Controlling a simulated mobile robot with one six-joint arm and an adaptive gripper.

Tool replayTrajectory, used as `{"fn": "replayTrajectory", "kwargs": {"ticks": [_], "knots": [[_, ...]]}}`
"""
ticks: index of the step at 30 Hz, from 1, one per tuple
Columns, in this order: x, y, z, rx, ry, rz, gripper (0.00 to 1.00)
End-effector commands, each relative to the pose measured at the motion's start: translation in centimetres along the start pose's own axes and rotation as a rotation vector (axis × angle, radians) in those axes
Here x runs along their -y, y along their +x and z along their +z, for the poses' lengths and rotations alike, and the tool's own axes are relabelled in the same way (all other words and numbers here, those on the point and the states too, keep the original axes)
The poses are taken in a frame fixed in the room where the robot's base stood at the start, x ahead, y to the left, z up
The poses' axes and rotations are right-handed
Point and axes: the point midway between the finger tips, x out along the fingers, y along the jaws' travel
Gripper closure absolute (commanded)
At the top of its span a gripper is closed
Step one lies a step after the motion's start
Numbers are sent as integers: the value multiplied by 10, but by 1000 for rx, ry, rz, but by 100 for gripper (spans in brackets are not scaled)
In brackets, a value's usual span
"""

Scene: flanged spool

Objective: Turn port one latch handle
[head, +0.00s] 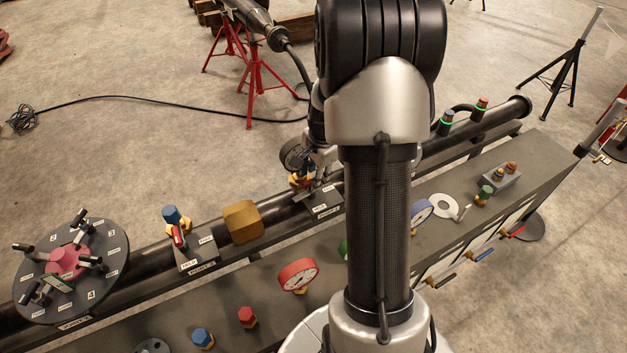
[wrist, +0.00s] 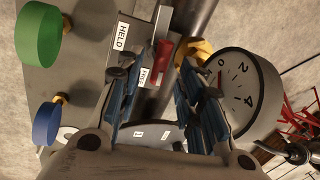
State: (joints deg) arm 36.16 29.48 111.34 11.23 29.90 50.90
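In the wrist view a red latch handle (wrist: 163,55) stands on a grey plate with labels HELD (wrist: 122,36) and FREE (wrist: 143,77). My gripper (wrist: 162,68) is open, its blue-padded fingers on either side of the handle, with visible gaps. In the head view my gripper (head: 304,172) is over the plate (head: 325,199) at mid-pipe, partly hidden by my arm. A second red handle (head: 179,236) sits on another labelled plate (head: 196,257) further left, under a blue cap. I cannot read either port number clearly.
A round gauge (wrist: 240,95) is close beside the right finger in the wrist view. A yellow fitting (wrist: 190,48) lies behind the handle. A yellow block (head: 242,221) sits on the pipe.

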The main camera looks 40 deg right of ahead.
Motion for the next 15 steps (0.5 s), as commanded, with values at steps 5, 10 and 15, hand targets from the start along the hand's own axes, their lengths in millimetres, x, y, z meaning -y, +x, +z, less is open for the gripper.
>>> {"fn": "replayTrajectory", "kwargs": {"ticks": [5,10,15], "knots": [[0,14,0,0,0,0,65],[0,15,0,0,-1,-1,65],[0,15,0,0,-1,-1,68]]}}
